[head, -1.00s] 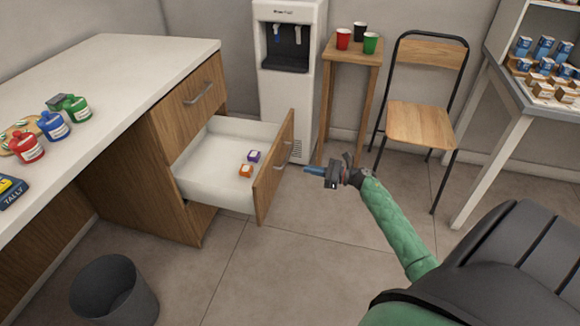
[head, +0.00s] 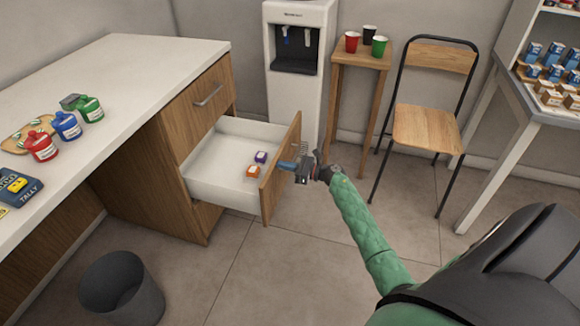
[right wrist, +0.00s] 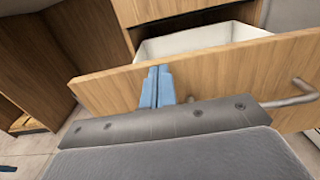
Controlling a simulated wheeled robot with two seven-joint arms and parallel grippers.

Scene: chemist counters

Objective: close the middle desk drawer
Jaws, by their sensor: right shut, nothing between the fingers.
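The middle desk drawer (head: 281,172) is pulled far out of the desk, with a white inside and a wooden front. A purple-topped small box (head: 261,157) and an orange small box (head: 253,172) lie in it. My right gripper (head: 284,165) is shut and empty, its blue fingertips at the outer face of the drawer front. In the right wrist view the shut fingers (right wrist: 156,88) point at the drawer front (right wrist: 215,75), left of its bar handle (right wrist: 292,97). I cannot tell whether they touch it. My left gripper is not in view.
The closed top drawer (head: 205,100) is above. A water dispenser (head: 297,80), a wooden stool (head: 358,55) with cups and a chair (head: 427,125) stand behind. A dark bin (head: 120,290) stands at the lower left. The floor before the drawer is clear.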

